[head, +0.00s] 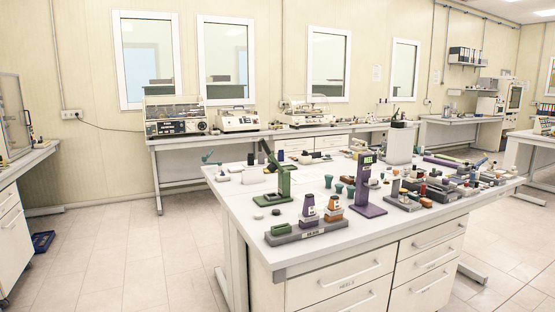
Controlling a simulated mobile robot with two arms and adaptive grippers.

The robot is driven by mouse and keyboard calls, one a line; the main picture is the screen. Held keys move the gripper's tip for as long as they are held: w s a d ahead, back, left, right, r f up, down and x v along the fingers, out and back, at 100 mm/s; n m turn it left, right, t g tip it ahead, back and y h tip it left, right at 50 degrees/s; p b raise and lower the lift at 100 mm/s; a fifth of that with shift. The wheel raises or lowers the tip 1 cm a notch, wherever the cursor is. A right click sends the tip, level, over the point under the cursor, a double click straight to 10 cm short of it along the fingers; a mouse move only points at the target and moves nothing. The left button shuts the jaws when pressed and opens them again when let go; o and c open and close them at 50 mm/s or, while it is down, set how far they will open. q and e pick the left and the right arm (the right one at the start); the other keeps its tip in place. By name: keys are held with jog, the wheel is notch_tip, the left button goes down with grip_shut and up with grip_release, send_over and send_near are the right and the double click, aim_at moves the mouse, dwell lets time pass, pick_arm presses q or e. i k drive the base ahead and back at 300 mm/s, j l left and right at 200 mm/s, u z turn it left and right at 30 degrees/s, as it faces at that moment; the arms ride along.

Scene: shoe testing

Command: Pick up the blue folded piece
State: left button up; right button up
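A white central table (245,219) with drawers carries many small tools and a green press (283,185). A white bench (30,163) with cabinets stands at the left. The tiled floor (120,258) between them is clear.

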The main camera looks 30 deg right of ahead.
aim_at(280, 154)
jog(key=z, duration=1.05)
jog(key=i+j+z, duration=0.1)
jog(key=i+j, duration=0.25)
jog(key=i+j+z, duration=0.1)
jog(key=i+j, duration=0.6)
jog(key=i+j+z, duration=0.15)
jog(key=i+j, duration=0.2)
jog(key=i+j+z, duration=0.1)
jog(key=i+j, duration=0.2)
jog(key=j, duration=0.2)
jog(key=i+j+z, duration=0.1)
jog(key=i+j, duration=0.5)
jog(key=j, duration=0.3)
jog(key=i+j+z, duration=0.15)
jog(key=i+j, duration=0.15)
jog(key=j, duration=0.15)
jog(key=i+j+u, duration=0.35)
jog(key=j, duration=0.25)
jog(key=i+j+u, duration=0.35)
jog(key=i+j, duration=0.15)
jog(key=i+j+u, duration=0.2)
jog(key=i+j, duration=0.15)
jog(key=i, duration=0.3)
jog(key=i+j+u, duration=0.25)
jog(key=i, duration=0.4)
jog(key=i+u, duration=0.2)
jog(key=i, duration=0.5)
